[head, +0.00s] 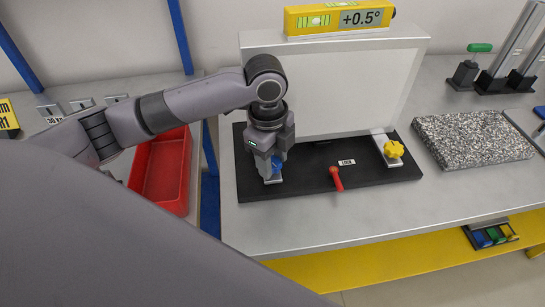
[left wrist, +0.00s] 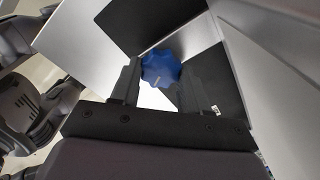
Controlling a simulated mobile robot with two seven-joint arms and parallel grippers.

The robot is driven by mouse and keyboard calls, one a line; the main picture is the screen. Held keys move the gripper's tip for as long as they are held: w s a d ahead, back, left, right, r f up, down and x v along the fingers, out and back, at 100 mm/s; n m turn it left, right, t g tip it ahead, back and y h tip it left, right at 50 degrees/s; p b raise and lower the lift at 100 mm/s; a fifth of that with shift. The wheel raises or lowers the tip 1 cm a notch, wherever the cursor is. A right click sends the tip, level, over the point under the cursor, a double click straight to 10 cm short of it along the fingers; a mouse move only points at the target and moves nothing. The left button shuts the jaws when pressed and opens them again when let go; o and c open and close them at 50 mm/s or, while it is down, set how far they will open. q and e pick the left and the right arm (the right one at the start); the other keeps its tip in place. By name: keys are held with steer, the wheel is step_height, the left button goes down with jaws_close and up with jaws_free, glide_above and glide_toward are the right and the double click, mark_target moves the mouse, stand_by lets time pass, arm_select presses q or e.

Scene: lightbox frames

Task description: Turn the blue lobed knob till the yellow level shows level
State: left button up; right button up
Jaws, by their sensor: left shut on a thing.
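The yellow level (head: 339,18) lies on top of the white lightbox panel (head: 352,92) and its display reads +0.5°. My left gripper (head: 272,175) points down at the left end of the black base and is shut on the blue lobed knob (head: 277,164). In the left wrist view the blue knob (left wrist: 161,68) sits between the two fingers (left wrist: 160,88), with a pale mark line on its face. In the head view the gripper hides most of the knob. My right gripper is not in view.
A yellow lobed knob (head: 394,149) and a red lever (head: 336,178) are on the black base (head: 300,180). A speckled stone slab (head: 472,137) lies to the right. A red bin (head: 162,170) stands left of the bench. The bench front (head: 330,222) is clear.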

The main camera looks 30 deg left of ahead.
arm_select(q)
steer(key=o, duration=1)
steer(key=shift+s+f, duration=0.15)
steer(key=shift+f, duration=0.15)
steer(key=shift+o, duration=0.2)
steer(key=shift+r, duration=0.1)
steer(key=shift+r, duration=0.3)
steer(key=r, duration=0.6)
steer(key=shift+a+r, duration=0.2)
steer(key=shift+r, duration=0.1)
